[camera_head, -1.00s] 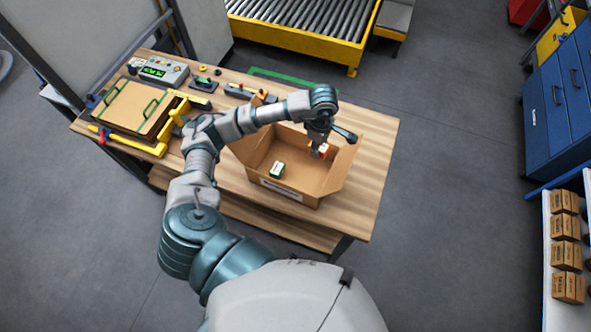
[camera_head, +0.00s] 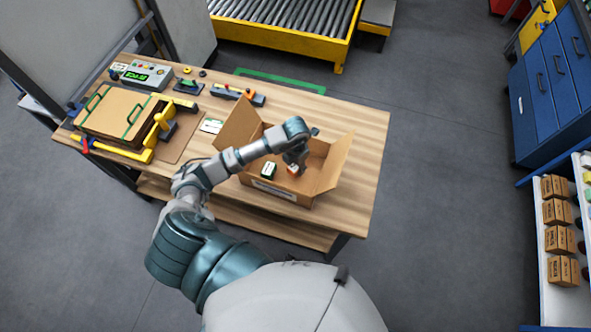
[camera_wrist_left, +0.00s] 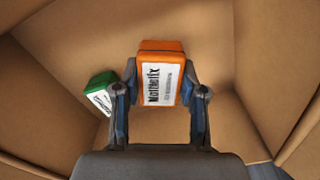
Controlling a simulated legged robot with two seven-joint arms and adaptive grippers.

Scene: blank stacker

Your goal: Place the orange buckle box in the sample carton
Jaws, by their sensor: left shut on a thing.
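The sample carton (camera_head: 281,192) stands open on the wooden table, its flaps spread outward. My left gripper (camera_head: 293,165) reaches down inside it. In the left wrist view, my left gripper (camera_wrist_left: 160,105) is shut on the orange buckle box (camera_wrist_left: 161,70), one finger on each side. The box has a white label facing the camera and also shows in the head view (camera_head: 293,170). The carton's brown walls (camera_wrist_left: 60,50) surround it. Whether the box touches the carton floor I cannot tell. My right gripper is not in view.
A green box (camera_head: 268,170) lies in the carton left of the orange one; it also shows in the left wrist view (camera_wrist_left: 102,92). A yellow-clamped fixture (camera_head: 125,115) and a control box (camera_head: 143,75) stand on the table's left. The table's right end is clear.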

